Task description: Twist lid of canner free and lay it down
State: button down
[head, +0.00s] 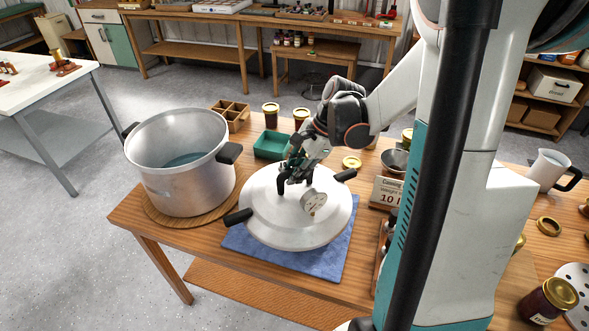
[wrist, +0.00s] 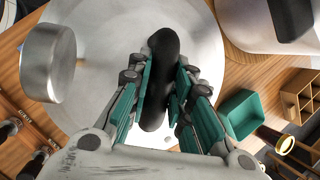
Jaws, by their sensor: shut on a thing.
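The canner lid (head: 272,222) is a round silver disc with a dial gauge (head: 313,202) and two black side handles. In the head view it lies over the blue towel (head: 338,248) on the wooden table, apart from the pot. My gripper (head: 291,177) is above the lid and shut on its black centre knob (head: 281,188). The wrist view shows the knob (wrist: 161,75) between the two green finger pads. The canner pot (head: 187,160) stands open at left on a round wooden board, with liquid inside. Whether the lid touches the towel is hard to tell.
A green tray (head: 272,146), lidded jars (head: 270,115) and a wooden divided box (head: 231,113) stand behind the lid. A sign card (head: 386,192) and metal bowl (head: 395,161) are at right. The towel shows bare only at its edges.

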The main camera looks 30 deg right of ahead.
aim_at(295, 188)
jog(key=shift+f+b, duration=2.15)
jog(key=shift+f, duration=0.95)
jog(key=shift+f+b, duration=0.85)
jog(key=shift+f, duration=0.15)
jog(key=c, duration=1.4)
grip_release()
jog(key=shift+o, duration=0.2)
jog(key=shift+r, duration=0.1)
jog(key=v, duration=1.2)
